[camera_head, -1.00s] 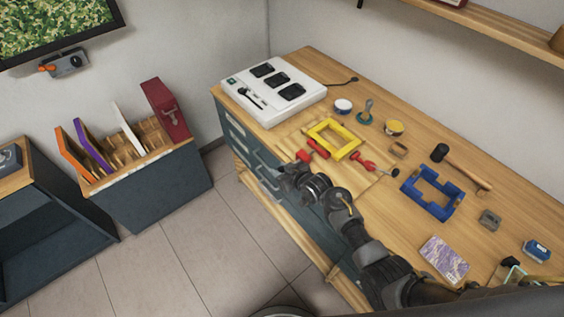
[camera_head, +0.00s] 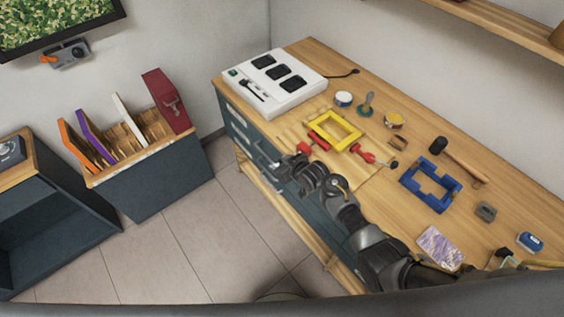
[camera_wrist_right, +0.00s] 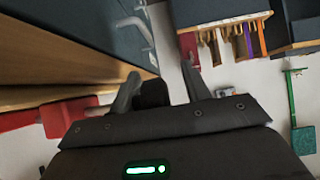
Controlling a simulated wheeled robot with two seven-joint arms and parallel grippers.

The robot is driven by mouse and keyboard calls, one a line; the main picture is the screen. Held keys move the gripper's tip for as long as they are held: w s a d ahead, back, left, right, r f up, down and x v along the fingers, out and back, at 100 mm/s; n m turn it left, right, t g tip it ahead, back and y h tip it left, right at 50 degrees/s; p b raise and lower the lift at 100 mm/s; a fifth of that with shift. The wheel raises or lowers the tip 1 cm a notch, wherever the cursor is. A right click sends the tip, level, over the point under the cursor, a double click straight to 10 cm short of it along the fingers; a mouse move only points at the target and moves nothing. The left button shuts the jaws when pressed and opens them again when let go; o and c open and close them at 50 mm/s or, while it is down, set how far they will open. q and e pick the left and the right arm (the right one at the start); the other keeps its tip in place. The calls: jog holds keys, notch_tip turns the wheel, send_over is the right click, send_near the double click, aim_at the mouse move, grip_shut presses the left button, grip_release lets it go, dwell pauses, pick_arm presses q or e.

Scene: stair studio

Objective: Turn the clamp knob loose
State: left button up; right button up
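A yellow frame (camera_head: 335,130) lies on the wooden bench with a red clamp (camera_head: 318,140) at its near-left side and a second red clamp (camera_head: 367,157) at its near-right corner. My right gripper (camera_head: 279,163) is just off the bench's front edge, beside the first clamp. In the right wrist view its fingers (camera_wrist_right: 160,72) are apart. A dark, knob-like piece (camera_wrist_right: 152,95) shows between them, nearer the left finger; I cannot tell whether they touch. Red clamp parts (camera_wrist_right: 66,113) show at the left. My left gripper is not in view.
A white charger-like box (camera_head: 275,82) stands at the bench's far left end. A blue frame (camera_head: 431,184), a mallet (camera_head: 460,160) and small tubs lie to the right. Drawers with handles (camera_head: 265,160) front the bench. The floor (camera_head: 185,235) is open at left.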

jog(key=shift+w+d+r, duration=0.1)
jog(key=shift+r, duration=0.1)
dwell(0.3)
jog(key=shift+s+d+r, duration=0.1)
jog(key=shift+s+d, duration=0.1)
jog(key=shift+s, duration=0.05)
jog(key=v, duration=1)
jog(key=shift+b, duration=0.35)
